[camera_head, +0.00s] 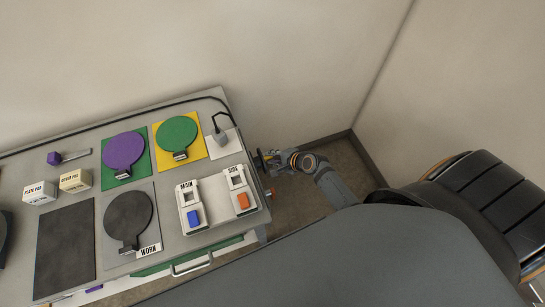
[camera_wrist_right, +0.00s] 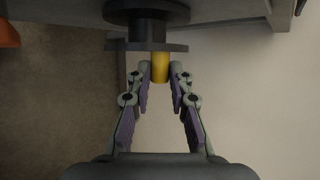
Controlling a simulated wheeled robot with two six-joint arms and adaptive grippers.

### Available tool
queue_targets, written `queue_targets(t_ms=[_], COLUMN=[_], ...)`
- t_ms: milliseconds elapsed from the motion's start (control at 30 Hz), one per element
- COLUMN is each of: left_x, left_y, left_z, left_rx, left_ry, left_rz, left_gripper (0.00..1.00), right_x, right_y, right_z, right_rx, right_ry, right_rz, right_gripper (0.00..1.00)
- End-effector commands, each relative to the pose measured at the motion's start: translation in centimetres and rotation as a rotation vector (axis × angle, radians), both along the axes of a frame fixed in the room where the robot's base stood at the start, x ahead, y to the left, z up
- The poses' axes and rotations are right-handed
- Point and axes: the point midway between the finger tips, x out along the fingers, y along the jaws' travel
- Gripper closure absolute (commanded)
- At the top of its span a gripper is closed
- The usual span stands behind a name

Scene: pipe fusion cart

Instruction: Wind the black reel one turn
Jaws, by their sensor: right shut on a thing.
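The black reel (camera_wrist_right: 147,28) shows at the top of the right wrist view, with dark round flanges, below the cart's edge. A yellow handle (camera_wrist_right: 160,68) sticks out from it towards me. My right gripper (camera_wrist_right: 160,84) has its fingertips on either side of the handle and is shut on it. In the head view my right gripper (camera_head: 271,160) is at the cart's right side, and the reel is small and mostly hidden by it there. My left gripper is not in view.
The grey cart (camera_head: 172,255) carries a purple disc (camera_head: 123,150), a green disc (camera_head: 177,133), a dark worn disc (camera_head: 128,215) and two switch boxes, MAIN (camera_head: 187,192) and SIDE (camera_head: 237,181). Bare floor (camera_head: 300,200) lies right of the cart, with walls beyond.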

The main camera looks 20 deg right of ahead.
Motion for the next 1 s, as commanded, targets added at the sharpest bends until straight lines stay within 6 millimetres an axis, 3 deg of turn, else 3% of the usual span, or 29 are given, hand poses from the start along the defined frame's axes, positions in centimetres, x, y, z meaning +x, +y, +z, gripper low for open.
queue_targets(t_ms=[133,167,333,667,1000], left_x=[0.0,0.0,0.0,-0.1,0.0], left_y=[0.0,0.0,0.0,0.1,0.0], left_z=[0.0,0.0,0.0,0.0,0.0], left_rx=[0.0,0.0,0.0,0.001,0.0], left_ry=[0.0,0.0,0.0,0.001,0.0], left_rz=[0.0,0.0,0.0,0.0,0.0], left_gripper=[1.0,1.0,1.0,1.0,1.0], right_x=[0.0,0.0,0.0,-0.3,-5.2], right_y=[0.0,0.0,0.0,-0.2,-2.8], right_z=[0.0,0.0,0.0,0.2,5.0], right_rx=[-0.001,0.0,0.0,-0.001,-0.008], right_ry=[0.001,0.001,0.001,0.002,0.003], right_rz=[0.001,0.0,0.0,0.0,0.006], right_gripper=[1.0,0.79,0.57,0.57,0.57])
